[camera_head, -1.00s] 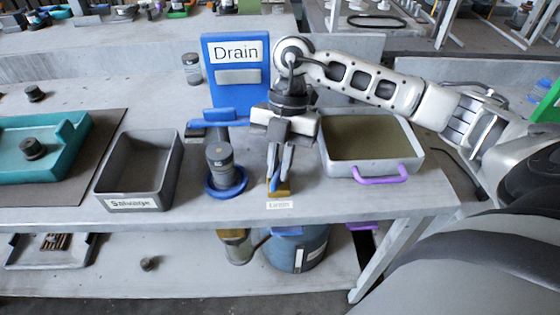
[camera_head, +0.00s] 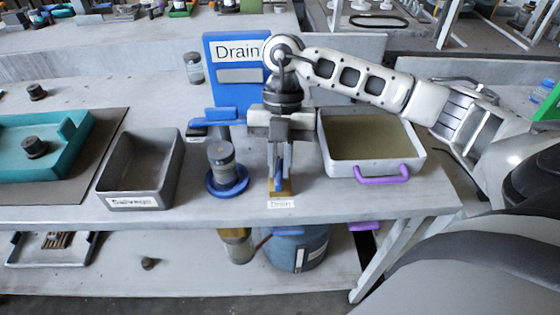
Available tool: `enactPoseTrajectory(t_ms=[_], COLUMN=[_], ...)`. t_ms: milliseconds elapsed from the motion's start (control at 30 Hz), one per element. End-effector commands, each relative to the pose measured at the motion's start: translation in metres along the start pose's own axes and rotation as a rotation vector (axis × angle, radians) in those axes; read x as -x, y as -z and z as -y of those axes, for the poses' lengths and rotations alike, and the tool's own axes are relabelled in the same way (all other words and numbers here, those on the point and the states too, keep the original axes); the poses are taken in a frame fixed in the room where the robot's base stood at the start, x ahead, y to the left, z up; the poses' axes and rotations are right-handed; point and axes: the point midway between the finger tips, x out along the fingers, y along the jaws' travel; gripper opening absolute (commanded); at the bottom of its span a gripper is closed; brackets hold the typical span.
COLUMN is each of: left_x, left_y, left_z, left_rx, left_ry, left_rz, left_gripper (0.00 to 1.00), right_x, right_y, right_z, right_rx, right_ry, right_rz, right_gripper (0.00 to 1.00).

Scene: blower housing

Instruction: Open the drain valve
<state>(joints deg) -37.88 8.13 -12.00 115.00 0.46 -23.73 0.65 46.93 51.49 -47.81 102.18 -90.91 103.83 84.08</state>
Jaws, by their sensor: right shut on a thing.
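The drain valve shows as a brass body with a blue handle (camera_head: 278,184) at the table's front edge, just behind a small white label reading "Drain" (camera_head: 281,203). My right gripper (camera_head: 279,180) points down over it and is shut on the blue handle, which runs roughly front to back. The fingers hide part of the handle and the valve body. A blue board marked "Drain" (camera_head: 236,95) stands behind it. My left gripper is not in view.
A grey tray with a purple handle (camera_head: 382,173) stands right of the valve. A dark cylinder on a blue ring (camera_head: 222,165) stands close at left, then the "Salvage" bin (camera_head: 135,202) and teal housing (camera_head: 75,135). A blue bucket (camera_head: 300,250) is below.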

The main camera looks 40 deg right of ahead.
Motion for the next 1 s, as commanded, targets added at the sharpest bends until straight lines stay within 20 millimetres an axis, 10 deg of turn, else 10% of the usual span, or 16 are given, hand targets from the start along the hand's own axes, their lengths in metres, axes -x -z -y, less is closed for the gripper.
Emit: enactPoseTrajectory(t_ms=[100, 533, 1000], left_x=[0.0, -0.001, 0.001], left_y=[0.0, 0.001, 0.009], left_z=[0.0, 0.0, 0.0], left_rx=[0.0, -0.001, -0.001], left_ry=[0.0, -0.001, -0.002], left_rz=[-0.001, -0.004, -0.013], left_gripper=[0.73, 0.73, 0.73], right_x=[0.001, 0.014, 0.124], right_y=[-0.001, -0.001, 0.0], right_z=[0.0, 0.0, 0.0], right_rx=[-0.002, -0.003, -0.003], right_ry=[-0.002, -0.003, -0.004], right_rz=[0.003, 0.005, 0.007], right_gripper=[0.34, 0.34, 0.34])
